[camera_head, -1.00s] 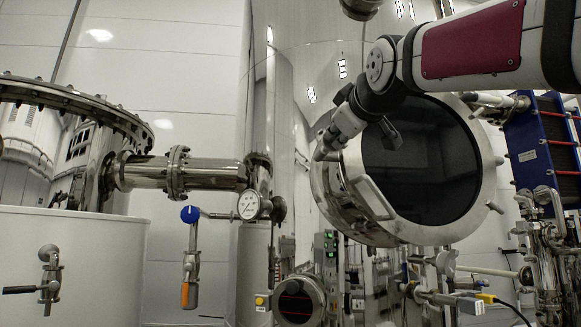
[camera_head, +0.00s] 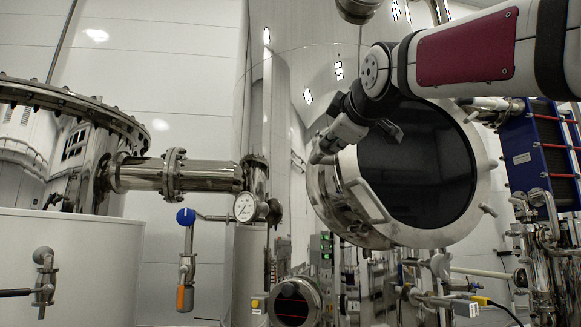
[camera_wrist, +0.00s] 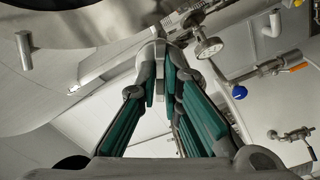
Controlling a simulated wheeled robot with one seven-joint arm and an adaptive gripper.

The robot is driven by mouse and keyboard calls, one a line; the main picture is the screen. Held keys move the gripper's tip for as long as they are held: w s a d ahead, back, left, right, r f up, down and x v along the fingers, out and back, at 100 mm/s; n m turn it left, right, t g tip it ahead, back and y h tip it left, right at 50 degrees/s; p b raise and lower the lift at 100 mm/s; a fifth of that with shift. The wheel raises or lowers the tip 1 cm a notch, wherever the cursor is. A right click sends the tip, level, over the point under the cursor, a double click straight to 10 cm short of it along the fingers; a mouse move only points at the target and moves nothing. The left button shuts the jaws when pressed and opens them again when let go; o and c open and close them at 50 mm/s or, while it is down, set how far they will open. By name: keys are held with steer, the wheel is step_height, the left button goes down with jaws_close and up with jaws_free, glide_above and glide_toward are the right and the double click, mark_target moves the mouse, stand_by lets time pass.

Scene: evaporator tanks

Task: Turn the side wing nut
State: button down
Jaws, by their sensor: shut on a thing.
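The round steel hatch (camera_head: 345,205) with a dark glass window is at the middle right of the head view. My gripper (camera_head: 320,154) is at the left edge of its rim. In the wrist view, the dark green-padded fingers (camera_wrist: 165,75) are close together at their tips. They are shut on the side wing nut (camera_wrist: 156,47), a pale metal piece at the hatch edge. The fingers cover most of the nut, so its exact angle is hard to tell. In the head view my gripper hides the nut.
Another T-shaped metal nut (camera_wrist: 25,50) stands on the hatch rim. A pressure gauge (camera_head: 245,207) and a blue-knobbed valve (camera_head: 186,216) are left of the hatch. A bent handle (camera_head: 365,200) sits on the hatch's lower left side, below my gripper.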

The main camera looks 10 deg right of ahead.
steer(key=shift+n, duration=0.8)
steer(key=shift+n, duration=1.1)
steer(key=shift+n, duration=1.2)
steer(key=shift+n+p, duration=0.3)
steer(key=shift+n, duration=0.4)
steer(key=c, duration=1.7)
jaws_free()
steer(key=shift+o, duration=0.2)
